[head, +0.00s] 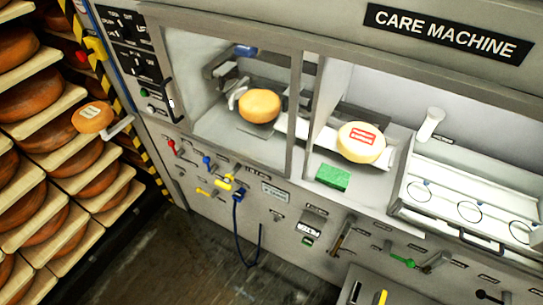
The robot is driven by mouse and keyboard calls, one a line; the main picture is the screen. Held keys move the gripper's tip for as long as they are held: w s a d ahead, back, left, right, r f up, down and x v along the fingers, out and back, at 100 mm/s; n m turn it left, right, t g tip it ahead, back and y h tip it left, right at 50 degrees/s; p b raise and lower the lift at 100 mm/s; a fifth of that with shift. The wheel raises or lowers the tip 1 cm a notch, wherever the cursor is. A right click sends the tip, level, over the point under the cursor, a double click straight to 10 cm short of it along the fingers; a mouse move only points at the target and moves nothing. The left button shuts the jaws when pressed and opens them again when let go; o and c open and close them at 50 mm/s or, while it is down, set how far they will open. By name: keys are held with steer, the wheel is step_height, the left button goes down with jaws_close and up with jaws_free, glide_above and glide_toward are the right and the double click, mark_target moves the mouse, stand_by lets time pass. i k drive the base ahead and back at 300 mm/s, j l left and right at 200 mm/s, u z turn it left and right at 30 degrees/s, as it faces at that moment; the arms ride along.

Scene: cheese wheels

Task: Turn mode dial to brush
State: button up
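The care machine's black control panel (133,48) is at the upper left. It carries dark dials or switches with small white lettering around them. The lettering is too small to tell which dial is the mode dial or where its pointer stands. My gripper is not in view.
A cheese wheel (259,106) sits behind the left window, and a cheese wheel with a red label (361,142) sits on the right. A green block (332,176) lies on the ledge. Coloured levers (222,182) stick out below. Shelves of cheese (62,160) stand left; some floor (190,260) is clear.

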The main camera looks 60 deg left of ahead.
mark_target(122, 33)
steer(key=u, duration=2)
steer(key=j, duration=0.2)
